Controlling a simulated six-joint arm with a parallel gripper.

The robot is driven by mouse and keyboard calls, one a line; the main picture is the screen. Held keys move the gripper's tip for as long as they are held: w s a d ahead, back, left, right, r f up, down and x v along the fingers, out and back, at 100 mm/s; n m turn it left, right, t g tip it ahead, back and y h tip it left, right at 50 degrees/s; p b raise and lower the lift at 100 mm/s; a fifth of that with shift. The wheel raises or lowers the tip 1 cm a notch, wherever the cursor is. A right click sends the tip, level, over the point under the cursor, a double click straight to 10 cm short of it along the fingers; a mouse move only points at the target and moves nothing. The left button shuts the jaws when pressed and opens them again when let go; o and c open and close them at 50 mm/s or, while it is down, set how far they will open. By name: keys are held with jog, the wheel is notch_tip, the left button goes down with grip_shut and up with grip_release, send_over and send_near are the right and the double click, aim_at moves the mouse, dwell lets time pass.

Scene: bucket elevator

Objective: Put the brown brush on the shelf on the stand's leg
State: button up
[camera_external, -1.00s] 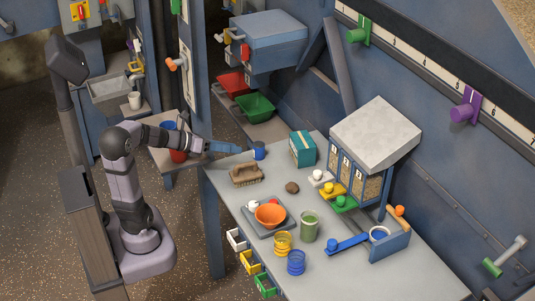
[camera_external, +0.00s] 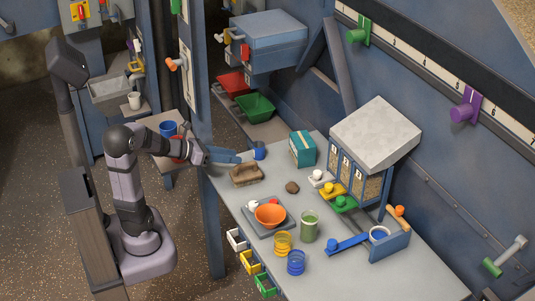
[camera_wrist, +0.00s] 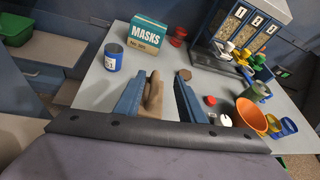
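The brown brush (camera_external: 246,174) lies on the grey table near its left end. In the wrist view the brush (camera_wrist: 153,97) shows between my two blue fingers, close to the left one; I cannot tell whether it touches. My gripper (camera_external: 236,157) is open, its fingers beside and behind the brush in the outside view; they also show apart in the wrist view (camera_wrist: 162,80). A low grey shelf (camera_external: 182,170) beside the blue leg (camera_external: 213,225) holds a blue cup (camera_external: 168,128) and a red cup (camera_external: 177,150), partly hidden by my arm.
A blue can (camera_external: 259,151) and a teal masks box (camera_external: 303,149) stand behind the brush. A brown disc (camera_external: 292,187) lies to its right. A tray (camera_external: 252,222) with an orange bowl (camera_external: 270,215) sits nearer the front. Small bins (camera_external: 249,262) hang along the table edge.

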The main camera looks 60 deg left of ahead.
aim_at(231, 175)
notch_tip(231, 175, down, 4)
jog(key=shift+w+b, duration=0.1)
jog(key=shift+b, duration=0.45)
jog(key=shift+x, duration=1.05)
jog(key=shift+w+d+r, duration=0.1)
jog(key=shift+w, duration=0.25)
grip_shut()
